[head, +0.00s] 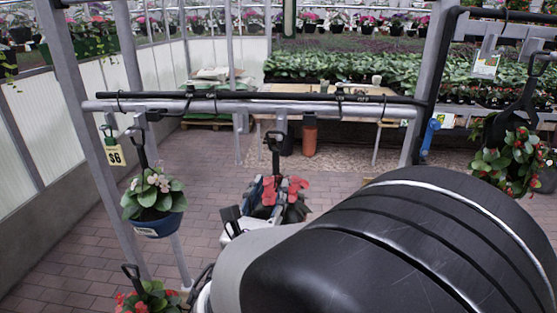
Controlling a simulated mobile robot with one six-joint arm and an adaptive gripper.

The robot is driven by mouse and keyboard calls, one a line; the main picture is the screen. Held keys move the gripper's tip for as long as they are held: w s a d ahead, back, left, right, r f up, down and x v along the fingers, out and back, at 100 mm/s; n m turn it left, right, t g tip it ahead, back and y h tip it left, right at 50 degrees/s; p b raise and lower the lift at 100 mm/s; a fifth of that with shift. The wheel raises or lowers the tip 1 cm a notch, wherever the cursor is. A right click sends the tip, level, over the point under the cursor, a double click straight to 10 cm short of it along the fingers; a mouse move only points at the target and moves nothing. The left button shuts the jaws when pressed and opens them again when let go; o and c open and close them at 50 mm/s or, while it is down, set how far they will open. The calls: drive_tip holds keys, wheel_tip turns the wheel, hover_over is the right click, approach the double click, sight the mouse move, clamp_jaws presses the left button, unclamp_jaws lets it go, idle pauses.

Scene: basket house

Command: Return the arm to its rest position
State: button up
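My arm (400,250) fills the lower right of the head view, large and dark with a grey end. Past its left end, a small black and white part (232,220) shows that may belong to my gripper; no fingertips can be made out. Just behind it, a basket with red flowers (290,188) hangs by a black handle below the horizontal bar. Whether my gripper touches this basket cannot be told.
A grey rack with a horizontal bar (330,107) crosses the view. A pink-flowered plant in a blue pot (158,226) hangs left, a red-flowered plant (150,297) below it. Another basket (510,163) hangs right. A table (350,132) stands behind; brick floor (80,245) is open left.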

drive_tip(key=s+d+m+g+h, duration=0.35)
drive_tip(key=d+m, duration=0.25)
drive_tip(key=d, duration=0.4)
drive_tip(key=s+d+m+g+h, duration=0.3)
drive_tip(key=d+m+g+h, duration=0.15)
drive_tip(key=d, duration=0.55)
drive_tip(key=s+d+f+m+g+y, duration=0.2)
drive_tip(key=s+d+f+m+g, duration=0.25)
drive_tip(key=s+d+m, duration=0.35)
drive_tip(key=s+a+f+m+g+y, duration=0.1)
drive_tip(key=s+f+m+g+y, duration=0.1)
drive_tip(key=s+m+y, duration=0.3)
drive_tip(key=s+a+f+m+g+y, duration=0.1)
drive_tip(key=s+f+m+g, duration=0.1)
drive_tip(key=s+m, duration=0.3)
drive_tip(key=s+a+m+t+y, duration=0.2)
drive_tip(key=s+a+m+y, duration=0.1)
drive_tip(key=a, duration=0.4)
drive_tip(key=shift+a+r+m+y, duration=0.2)
drive_tip(key=shift+a+m+y, duration=0.1)
drive_tip(key=shift+m+y, duration=0.5)
